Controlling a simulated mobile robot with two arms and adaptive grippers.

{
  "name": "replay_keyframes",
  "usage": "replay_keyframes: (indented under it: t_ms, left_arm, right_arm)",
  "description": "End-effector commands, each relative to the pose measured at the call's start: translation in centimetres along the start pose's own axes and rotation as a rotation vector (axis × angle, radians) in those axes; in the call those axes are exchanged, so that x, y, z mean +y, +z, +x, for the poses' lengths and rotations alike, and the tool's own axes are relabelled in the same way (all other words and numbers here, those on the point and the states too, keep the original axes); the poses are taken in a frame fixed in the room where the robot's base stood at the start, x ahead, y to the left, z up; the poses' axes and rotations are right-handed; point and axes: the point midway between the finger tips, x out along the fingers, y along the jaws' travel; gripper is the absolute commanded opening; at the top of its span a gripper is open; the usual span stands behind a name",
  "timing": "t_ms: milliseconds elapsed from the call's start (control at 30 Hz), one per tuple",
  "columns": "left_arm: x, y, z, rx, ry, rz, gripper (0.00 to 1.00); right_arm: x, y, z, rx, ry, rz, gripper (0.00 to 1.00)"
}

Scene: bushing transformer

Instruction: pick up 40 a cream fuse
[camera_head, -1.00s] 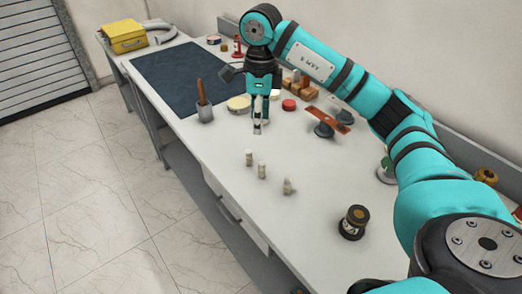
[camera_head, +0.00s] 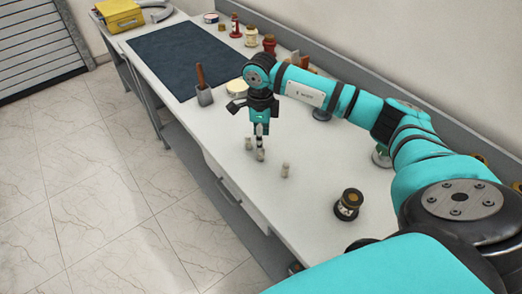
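Three small cream fuses stand upright on the white table. One fuse (camera_head: 248,143) is at the left, one fuse (camera_head: 260,155) is in the middle, and one fuse (camera_head: 285,169) is at the right, nearer me. My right gripper (camera_head: 260,144) points down directly over the middle fuse, with its fingertips at the fuse's top. The fingers cover that top, so I cannot tell whether they are closed on it. The left and right fuses stand clear of the fingers. My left gripper is not in view.
A dark jar (camera_head: 348,204) stands on the table (camera_head: 225,150) to the right. A grey holder (camera_head: 204,97) with a brown handle and a cream round tin (camera_head: 237,87) stand behind the gripper. A dark mat (camera_head: 180,58) and a yellow box (camera_head: 119,15) lie farther back.

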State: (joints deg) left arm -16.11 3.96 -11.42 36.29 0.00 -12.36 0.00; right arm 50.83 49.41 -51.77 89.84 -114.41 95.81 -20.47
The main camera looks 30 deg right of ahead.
Motion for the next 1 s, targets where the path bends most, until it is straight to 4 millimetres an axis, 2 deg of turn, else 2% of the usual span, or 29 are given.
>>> replay_keyframes:
  t_ms: [33, 100, 233, 400, 533, 900, 1000]
  left_arm:
    - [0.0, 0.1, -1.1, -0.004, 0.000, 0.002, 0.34]
    - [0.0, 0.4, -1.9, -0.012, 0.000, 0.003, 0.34]
    - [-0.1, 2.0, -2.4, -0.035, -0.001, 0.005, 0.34]
    - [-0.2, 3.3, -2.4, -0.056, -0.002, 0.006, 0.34]
    - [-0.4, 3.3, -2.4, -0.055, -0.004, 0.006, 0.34]
    - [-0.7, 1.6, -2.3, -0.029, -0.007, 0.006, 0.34]
    - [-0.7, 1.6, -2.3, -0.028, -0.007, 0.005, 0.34]
  right_arm:
    - [0.1, -0.1, 0.4, 0.004, 0.005, 0.001, 0.48]
    - [0.1, -0.2, 1.5, 0.004, 0.005, 0.002, 0.48]
    - [0.0, -0.1, 3.3, 0.001, 0.003, 0.001, 0.48]
    - [-0.1, -0.1, 4.1, 0.001, -0.001, 0.001, 0.48]
    - [-0.1, -0.1, 4.1, 0.001, 0.000, 0.001, 0.48]
    - [-0.1, -0.1, 4.0, 0.001, 0.000, 0.001, 0.00]
    - [-0.1, -0.1, 4.0, 0.000, 0.000, 0.001, 0.00]
